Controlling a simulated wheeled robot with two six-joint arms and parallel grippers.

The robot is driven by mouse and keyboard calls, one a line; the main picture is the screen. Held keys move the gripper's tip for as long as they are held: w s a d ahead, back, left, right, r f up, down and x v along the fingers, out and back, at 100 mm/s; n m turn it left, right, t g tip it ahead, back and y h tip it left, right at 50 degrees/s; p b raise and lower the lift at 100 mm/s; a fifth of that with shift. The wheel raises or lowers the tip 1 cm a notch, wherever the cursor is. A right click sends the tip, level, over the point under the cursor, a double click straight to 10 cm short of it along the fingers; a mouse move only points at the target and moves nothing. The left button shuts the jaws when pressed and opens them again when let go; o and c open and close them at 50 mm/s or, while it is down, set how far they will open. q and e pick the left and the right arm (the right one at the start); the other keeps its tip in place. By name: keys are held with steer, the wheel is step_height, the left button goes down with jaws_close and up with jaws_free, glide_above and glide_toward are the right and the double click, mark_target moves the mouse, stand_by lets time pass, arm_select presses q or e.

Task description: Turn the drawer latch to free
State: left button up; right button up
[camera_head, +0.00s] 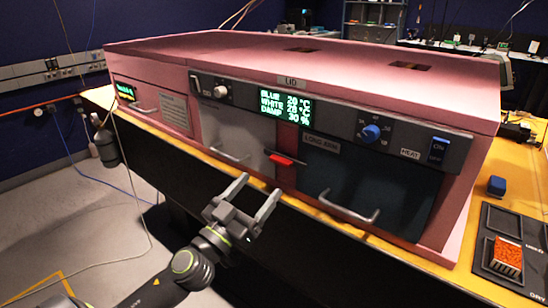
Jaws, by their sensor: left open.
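The pink foam enclosure (330,72) stands on the yellow bench. On its front a red latch (281,160) lies roughly crosswise between a grey drawer front (236,137) on the left and a dark panel (365,185) on the right. My left gripper (253,196) is open and empty, in front of and below the latch. Its two fingers point up and right, and it looks apart from the latch. My right gripper is out of view.
A curved handle (348,208) juts from the dark panel, and another handle (232,154) from the grey front. A blue knob (371,133) sits above. The floor at left is mostly open.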

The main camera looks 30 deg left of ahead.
mark_target(278, 164)
arm_select(q)
steer(key=p+x, duration=0.3)
steer(key=x, duration=0.2)
steer(key=shift+w+r+p, duration=0.3)
steer(key=shift+p, duration=0.05)
steer(key=shift+w+d+p, duration=0.15)
steer(key=shift+w+p, duration=0.15)
steer(key=shift+w, duration=0.3)
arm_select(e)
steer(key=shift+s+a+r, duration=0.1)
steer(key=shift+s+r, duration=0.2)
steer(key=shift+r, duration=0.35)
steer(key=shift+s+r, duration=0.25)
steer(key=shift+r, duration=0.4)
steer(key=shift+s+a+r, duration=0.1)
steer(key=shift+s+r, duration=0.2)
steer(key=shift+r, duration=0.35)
arm_select(q)
steer(key=c, duration=1)
